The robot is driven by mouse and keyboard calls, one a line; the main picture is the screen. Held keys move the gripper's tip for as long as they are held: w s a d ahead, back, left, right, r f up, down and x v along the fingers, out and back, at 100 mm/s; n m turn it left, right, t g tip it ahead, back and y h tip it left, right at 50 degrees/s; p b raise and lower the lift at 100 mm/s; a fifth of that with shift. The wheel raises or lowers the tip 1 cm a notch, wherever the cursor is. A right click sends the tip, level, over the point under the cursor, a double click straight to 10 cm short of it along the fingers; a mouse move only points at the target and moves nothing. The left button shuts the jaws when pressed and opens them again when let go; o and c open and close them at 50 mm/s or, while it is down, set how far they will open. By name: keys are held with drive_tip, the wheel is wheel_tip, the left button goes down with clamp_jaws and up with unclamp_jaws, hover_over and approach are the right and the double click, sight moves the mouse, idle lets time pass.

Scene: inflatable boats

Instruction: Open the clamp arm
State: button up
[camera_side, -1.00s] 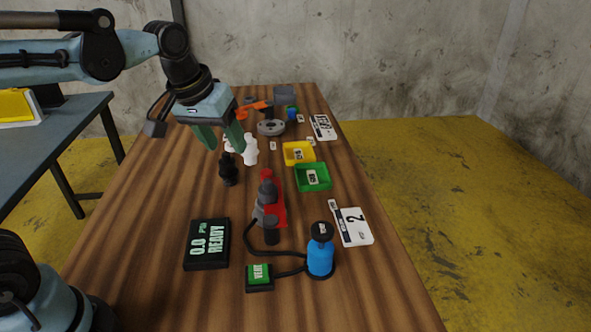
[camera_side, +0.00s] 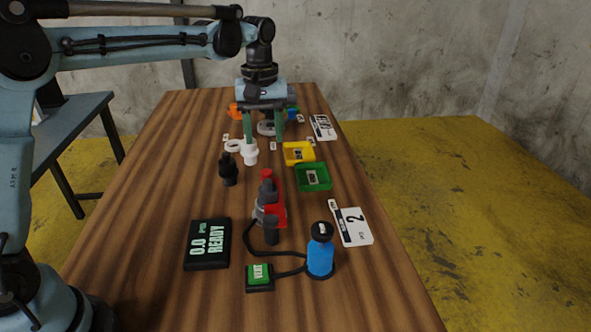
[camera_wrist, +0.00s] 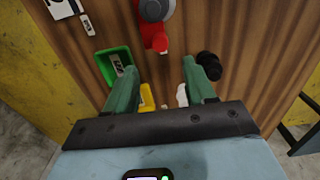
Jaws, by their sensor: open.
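The clamp (camera_side: 279,207) stands mid-table in the side view, with red parts and grey cylindrical pieces on it. Which piece is its arm, and whether that is open, I cannot tell. In the wrist view the red part (camera_wrist: 158,40) and a grey round piece show at the top. My gripper (camera_side: 264,138) is open, its green fingers pointing down, farther back on the table than the clamp and apart from it. In the wrist view the gap between the fingers (camera_wrist: 158,78) is empty of any held thing.
A white fitting (camera_side: 250,154) and a black fitting (camera_side: 228,170) stand left of a yellow bin (camera_side: 299,153) and a green bin (camera_side: 313,177). A blue pump (camera_side: 320,257), a green button box (camera_side: 259,277) and a display (camera_side: 207,244) reading 0.0 READY stand nearer. Cables run between.

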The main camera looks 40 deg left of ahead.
sight(266, 172)
wheel_tip(266, 172, down, 10)
drive_tip(key=shift+f, duration=0.1)
idle(0.4)
clamp_jaws()
